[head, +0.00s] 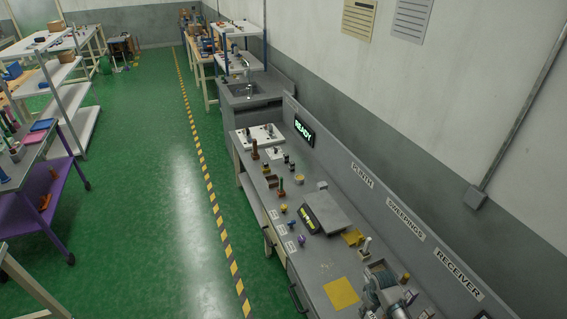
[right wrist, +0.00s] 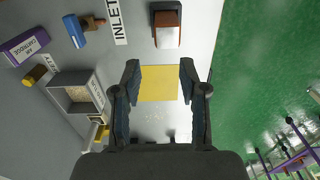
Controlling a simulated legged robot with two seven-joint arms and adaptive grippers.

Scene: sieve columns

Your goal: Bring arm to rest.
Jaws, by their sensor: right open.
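My right gripper (head: 378,284) is at the bottom right of the head view, over the near part of the grey bench. In the right wrist view its two dark fingers (right wrist: 158,72) stand apart with nothing between them. A flat yellow square (right wrist: 158,84) on the bench shows beyond and between the fingertips. It also shows in the head view (head: 341,293), left of the gripper. My left gripper is in neither view.
A bin of granules (right wrist: 75,96), a purple cartridge box (right wrist: 25,45) and a brown-and-white block (right wrist: 167,27) surround the gripper. A lit READY sign (head: 304,131) stands at the bench's back. Green floor (head: 150,200) lies open to the left.

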